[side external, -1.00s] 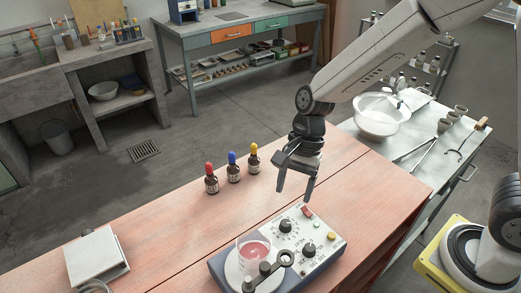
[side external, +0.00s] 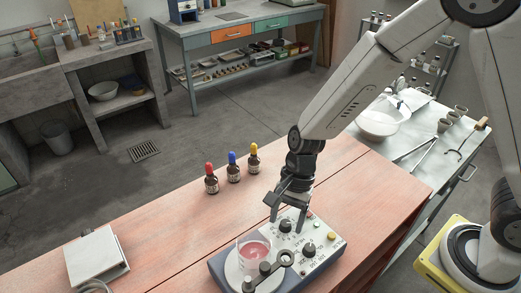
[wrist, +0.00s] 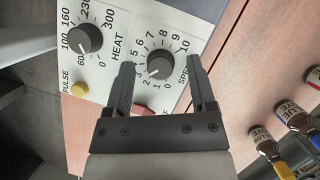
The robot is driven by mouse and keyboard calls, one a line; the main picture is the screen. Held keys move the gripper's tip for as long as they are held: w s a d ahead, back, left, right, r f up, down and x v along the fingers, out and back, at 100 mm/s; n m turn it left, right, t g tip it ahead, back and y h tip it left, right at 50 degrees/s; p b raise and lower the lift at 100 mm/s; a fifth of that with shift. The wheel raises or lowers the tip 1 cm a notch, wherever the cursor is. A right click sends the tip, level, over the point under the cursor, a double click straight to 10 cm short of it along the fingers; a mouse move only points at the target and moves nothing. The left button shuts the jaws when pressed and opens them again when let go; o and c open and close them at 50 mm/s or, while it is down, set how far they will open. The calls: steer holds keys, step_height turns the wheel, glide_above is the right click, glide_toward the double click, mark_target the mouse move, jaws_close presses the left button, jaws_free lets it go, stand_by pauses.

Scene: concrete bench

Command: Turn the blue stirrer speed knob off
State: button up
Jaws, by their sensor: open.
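The stirrer (side external: 318,262) is a blue-sided hotplate with a white panel on the wooden bench. Its dark grey SPEED knob (wrist: 160,67) has a 0 to 10 scale; its pale mark points down-left, around the low numbers, exact reading unclear. The knob also shows in the side view (side external: 285,226). My gripper (wrist: 162,63) is open, pointing down, with one finger on each side of the SPEED knob and a gap to both. It also shows over the panel in the side view (side external: 286,222). I cannot tell its exact height above the panel.
The HEAT knob (wrist: 88,40) and a yellow button (wrist: 79,90) are beside the left finger. A red switch (wrist: 143,109) lies partly behind the gripper. A beaker of pink liquid (side external: 254,254) stands on the plate. Several dropper bottles (side external: 233,170) stand behind.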

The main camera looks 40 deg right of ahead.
steer(key=shift+c, duration=0.2)
jaws_close()
steer(key=shift+n, duration=0.5)
steer(key=n+g+h, duration=0.1)
steer(key=n, duration=0.2)
steer(key=n+g, duration=0.1)
steer(key=n, duration=0.2)
steer(key=shift+w+a+h, duration=0.15)
steer(key=shift+h, duration=0.25)
steer(key=n+h, duration=0.1)
steer(key=n, duration=0.3)
steer(key=shift+a+n+g+h, duration=0.1)
steer(key=shift+n+g+h, duration=0.2)
steer(key=shift+n+h, duration=0.7)
steer(key=shift+n, duration=1)
